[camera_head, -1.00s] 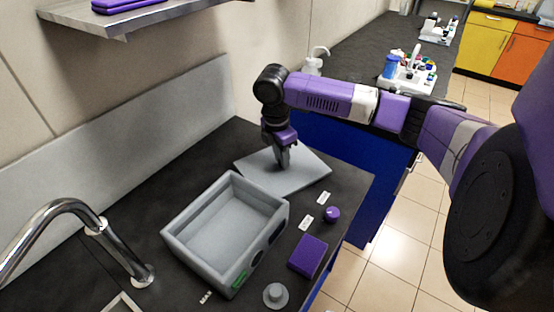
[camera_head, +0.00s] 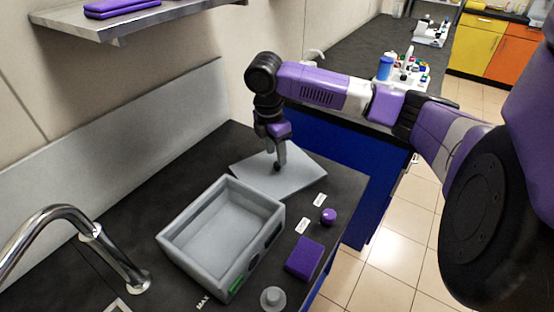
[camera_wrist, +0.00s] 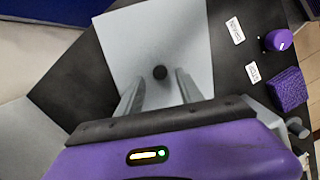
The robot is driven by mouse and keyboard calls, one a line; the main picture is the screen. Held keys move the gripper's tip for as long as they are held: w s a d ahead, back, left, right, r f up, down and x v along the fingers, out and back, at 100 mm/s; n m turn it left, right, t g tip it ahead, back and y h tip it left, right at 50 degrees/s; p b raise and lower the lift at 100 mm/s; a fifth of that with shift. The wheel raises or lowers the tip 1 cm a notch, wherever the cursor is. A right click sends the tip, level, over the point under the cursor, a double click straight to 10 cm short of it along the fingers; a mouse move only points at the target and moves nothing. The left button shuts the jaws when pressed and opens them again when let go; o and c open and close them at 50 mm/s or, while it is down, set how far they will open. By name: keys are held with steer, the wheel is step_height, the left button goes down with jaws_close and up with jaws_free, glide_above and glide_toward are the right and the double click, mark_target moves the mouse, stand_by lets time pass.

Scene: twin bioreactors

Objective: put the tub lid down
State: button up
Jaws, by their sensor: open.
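The tub lid (camera_head: 300,178) is a flat grey plate lying on the dark counter behind the open grey tub (camera_head: 180,237). In the wrist view the lid (camera_wrist: 185,42) lies under my gripper, with a small dark round knob (camera_wrist: 160,72) near its middle. My gripper (camera_head: 278,162) is above the lid, pointing down. In the wrist view its two fingers (camera_wrist: 160,92) are spread apart on either side of the knob, with gaps to it. The tub is empty and uncovered.
A purple sponge-like block (camera_head: 305,257), a purple knob (camera_head: 328,216), white labels (camera_head: 319,200) and a grey round piece (camera_head: 272,299) lie right of the tub. A chrome faucet (camera_head: 90,232) stands left. A shelf (camera_head: 140,22) overhangs the back.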

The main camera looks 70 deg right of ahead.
mark_target(274, 172)
step_height(274, 172, up, 8)
steer(key=shift+w+a+r, duration=0.15)
steer(key=shift+w+a, duration=0.15)
steer(key=shift+a, duration=0.15)
stand_by(0.4)
